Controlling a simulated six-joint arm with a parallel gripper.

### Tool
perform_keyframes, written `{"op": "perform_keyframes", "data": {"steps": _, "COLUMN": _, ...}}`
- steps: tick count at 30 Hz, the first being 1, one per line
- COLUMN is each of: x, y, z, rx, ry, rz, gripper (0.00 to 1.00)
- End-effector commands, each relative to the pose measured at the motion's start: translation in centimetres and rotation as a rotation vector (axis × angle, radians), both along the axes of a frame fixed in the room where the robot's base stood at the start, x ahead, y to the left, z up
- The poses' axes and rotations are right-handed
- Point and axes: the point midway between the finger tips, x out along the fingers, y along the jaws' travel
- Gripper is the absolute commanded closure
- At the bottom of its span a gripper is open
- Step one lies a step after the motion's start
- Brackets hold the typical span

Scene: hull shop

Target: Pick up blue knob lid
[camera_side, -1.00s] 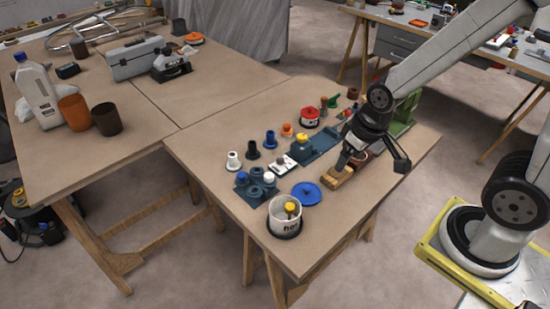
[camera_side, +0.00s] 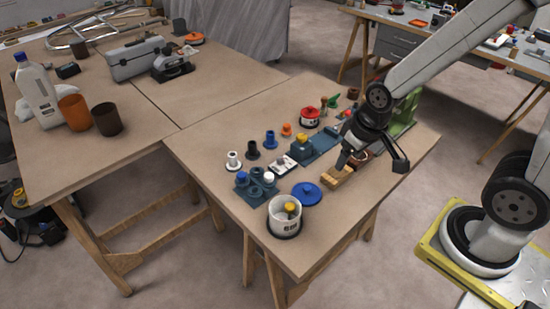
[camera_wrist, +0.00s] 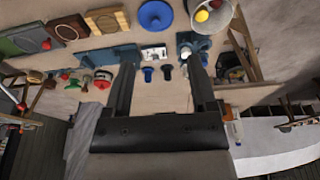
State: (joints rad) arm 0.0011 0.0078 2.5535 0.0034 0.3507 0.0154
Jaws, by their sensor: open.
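The blue knob lid (camera_side: 307,193) is a round blue disc with a small knob. It lies on the table beside the white pot (camera_side: 285,216), near the table's front edge. In the wrist view the blue lid (camera_wrist: 156,16) shows at the top, beyond the fingertips and roughly between them. My gripper (camera_side: 372,160) is above the right part of the table, to the right of the lid and apart from it. In the wrist view my gripper (camera_wrist: 160,78) has its two fingers spread, with nothing between them.
A wooden block (camera_side: 338,177) sits below my gripper. A dark blue holder (camera_side: 256,187) with several pegs stands left of the lid. A red-lidded pot (camera_side: 310,116) and a green part (camera_side: 404,116) stand farther back. The table's left front is clear.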

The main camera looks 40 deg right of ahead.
Motion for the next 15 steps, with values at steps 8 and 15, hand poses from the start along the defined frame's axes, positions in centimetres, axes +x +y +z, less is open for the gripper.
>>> {"op": "perform_keyframes", "data": {"steps": 8, "x": 2.1, "y": -0.3, "z": -1.2, "rx": 0.063, "ry": 0.038, "rz": -0.241, "gripper": 0.27}}
{"op": "perform_keyframes", "data": {"steps": 15, "x": 5.4, "y": -1.0, "z": -3.9, "rx": 0.156, "ry": 0.102, "rz": -0.656, "gripper": 0.27}}
